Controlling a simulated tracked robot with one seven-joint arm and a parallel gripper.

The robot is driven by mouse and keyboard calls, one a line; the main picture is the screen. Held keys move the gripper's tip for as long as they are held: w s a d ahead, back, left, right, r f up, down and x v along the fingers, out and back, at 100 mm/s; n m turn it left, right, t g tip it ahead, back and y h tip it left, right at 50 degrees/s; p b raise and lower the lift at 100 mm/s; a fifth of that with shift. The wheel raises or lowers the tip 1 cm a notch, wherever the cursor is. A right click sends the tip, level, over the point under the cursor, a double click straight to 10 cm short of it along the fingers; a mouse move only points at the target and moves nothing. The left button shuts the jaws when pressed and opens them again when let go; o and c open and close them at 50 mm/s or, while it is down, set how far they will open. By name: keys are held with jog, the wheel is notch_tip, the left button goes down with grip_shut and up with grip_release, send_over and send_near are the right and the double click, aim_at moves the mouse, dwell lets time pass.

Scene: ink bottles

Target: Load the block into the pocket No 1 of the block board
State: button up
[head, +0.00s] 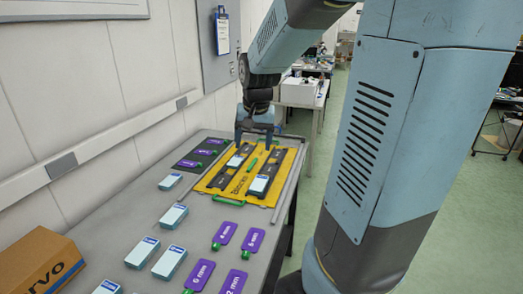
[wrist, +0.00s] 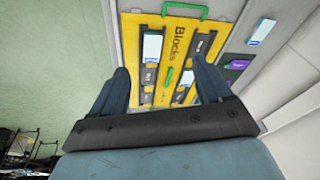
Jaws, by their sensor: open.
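The yellow block board (head: 229,190) lies on the table and also shows in the wrist view (wrist: 175,60). It has two dark pocket strips; I cannot read the pocket numbers. One pale blue block with a white top (head: 259,184) sits in the nearer strip and another (head: 235,161) in the farther strip. The wrist view shows these blocks (wrist: 152,46) and (wrist: 186,78). Several loose blocks (head: 173,216) lie on the table in front of the board. My gripper (head: 254,143) is open above the board's far end, with nothing between its fingers (wrist: 160,66).
Several purple tags with green ends (head: 224,234) lie on the near table. A dark panel (head: 194,159) with purple tags lies left of the board. A cardboard box (head: 38,264) stands at the near left. The wall runs along the left; metal rails flank the board.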

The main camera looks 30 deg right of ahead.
jog(key=s+a+r+n+t, duration=0.1)
jog(key=s+a+r+n, duration=0.1)
jog(key=s, duration=0.7)
jog(key=s+a+r+n+t, duration=0.1)
jog(key=s+a+r+n, duration=0.2)
jog(key=s, duration=0.5)
jog(key=shift+s+a+r+n+t, duration=0.3)
jog(key=shift+s+a+r+t, duration=0.1)
jog(key=shift+a+r, duration=0.5)
jog(key=shift+d, duration=0.1)
